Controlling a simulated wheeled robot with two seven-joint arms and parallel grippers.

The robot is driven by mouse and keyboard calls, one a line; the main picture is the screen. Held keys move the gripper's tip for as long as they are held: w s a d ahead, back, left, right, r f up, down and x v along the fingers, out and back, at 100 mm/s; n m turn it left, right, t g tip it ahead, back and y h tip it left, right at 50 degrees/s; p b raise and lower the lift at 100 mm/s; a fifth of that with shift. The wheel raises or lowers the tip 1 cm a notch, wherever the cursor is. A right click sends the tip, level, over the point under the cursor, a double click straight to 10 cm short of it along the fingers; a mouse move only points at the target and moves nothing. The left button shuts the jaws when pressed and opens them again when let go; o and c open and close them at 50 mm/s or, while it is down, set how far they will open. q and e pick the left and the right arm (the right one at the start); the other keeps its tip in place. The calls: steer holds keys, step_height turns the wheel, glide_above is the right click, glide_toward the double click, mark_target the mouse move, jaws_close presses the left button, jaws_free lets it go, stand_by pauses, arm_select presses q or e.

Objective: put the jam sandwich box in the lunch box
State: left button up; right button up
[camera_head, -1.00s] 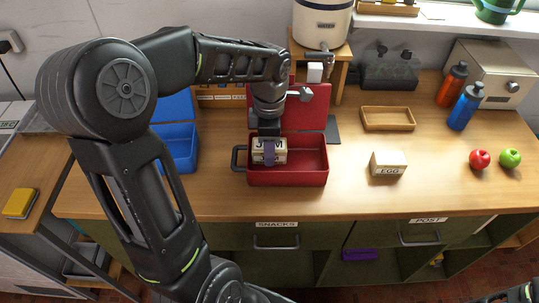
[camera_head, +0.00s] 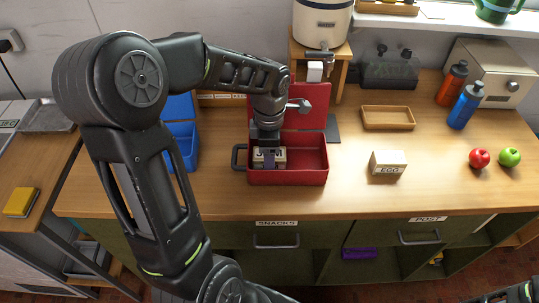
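The open red lunch box (camera_head: 305,172) stands on the wooden counter with its lid raised at the back and a dark handle on its left. My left gripper (camera_head: 269,160) reaches down into its left part, shut on the cream jam sandwich box (camera_head: 281,157). A finger covers the middle of the jam box's label. The jam box is low inside the red box, below the rim; whether it touches the floor of the box is hidden. My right gripper is out of view; only a bit of my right arm shows at the bottom right corner.
A cream egg box (camera_head: 388,163) stands right of the red box. An open blue box (camera_head: 181,145) is at the left, partly behind my arm. A wooden tray (camera_head: 388,118), bottles (camera_head: 465,108) and apples (camera_head: 480,158) lie farther right. The counter's front right is clear.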

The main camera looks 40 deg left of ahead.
arm_select(q)
step_height(320, 180, up, 12)
steer(key=shift+r+b, duration=0.2)
steer(key=shift+b, duration=0.15)
stand_by(0.4)
